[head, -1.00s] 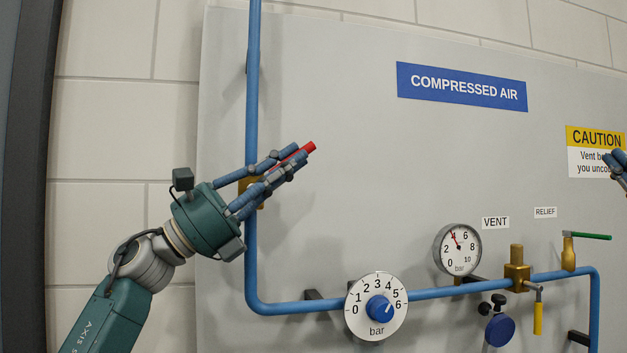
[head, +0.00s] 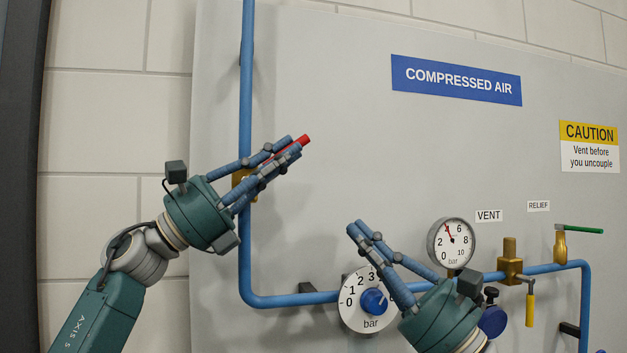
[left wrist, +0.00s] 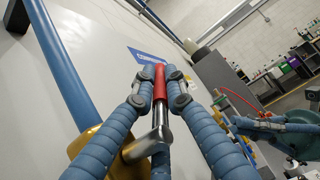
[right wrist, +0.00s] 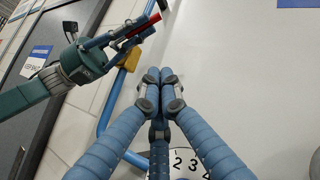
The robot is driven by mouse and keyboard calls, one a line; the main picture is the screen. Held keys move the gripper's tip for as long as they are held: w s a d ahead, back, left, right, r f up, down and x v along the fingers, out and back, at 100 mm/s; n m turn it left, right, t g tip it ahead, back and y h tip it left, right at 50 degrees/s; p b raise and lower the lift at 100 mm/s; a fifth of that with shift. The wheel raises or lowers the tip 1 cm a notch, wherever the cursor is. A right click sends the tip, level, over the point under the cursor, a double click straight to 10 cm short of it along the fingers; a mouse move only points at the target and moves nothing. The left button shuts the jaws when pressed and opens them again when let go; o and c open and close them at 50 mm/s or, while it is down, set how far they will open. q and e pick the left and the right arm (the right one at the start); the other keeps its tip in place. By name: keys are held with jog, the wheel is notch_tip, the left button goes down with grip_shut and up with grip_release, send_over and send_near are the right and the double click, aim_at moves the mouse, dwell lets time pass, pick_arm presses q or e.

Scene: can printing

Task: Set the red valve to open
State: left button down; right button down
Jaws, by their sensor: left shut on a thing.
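The red valve's handle (head: 304,139) is a red-sleeved lever. It points up and to the right, across the vertical blue pipe, from a brass valve body (head: 237,179). My left gripper (head: 292,147) is shut around the lever, and the red tip sticks out past its fingertips. In the left wrist view the red sleeve (left wrist: 159,83) lies between the fingers, with the bare metal shank and brass body (left wrist: 90,142) below. The fingers hide much of the lever and valve body. My right gripper (head: 357,228) is shut and empty, its fingertips together, above the pressure dial.
A white dial with a blue knob (head: 374,301), a gauge (head: 451,242), a brass vent valve with a yellow handle (head: 530,309) and a green-handled relief valve (head: 579,230) sit along the lower pipe.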

jog(key=w+a+r, duration=0.3)
jog(key=a+r, duration=0.5)
jog(key=r, duration=0.2)
jog(key=shift+a, duration=0.15)
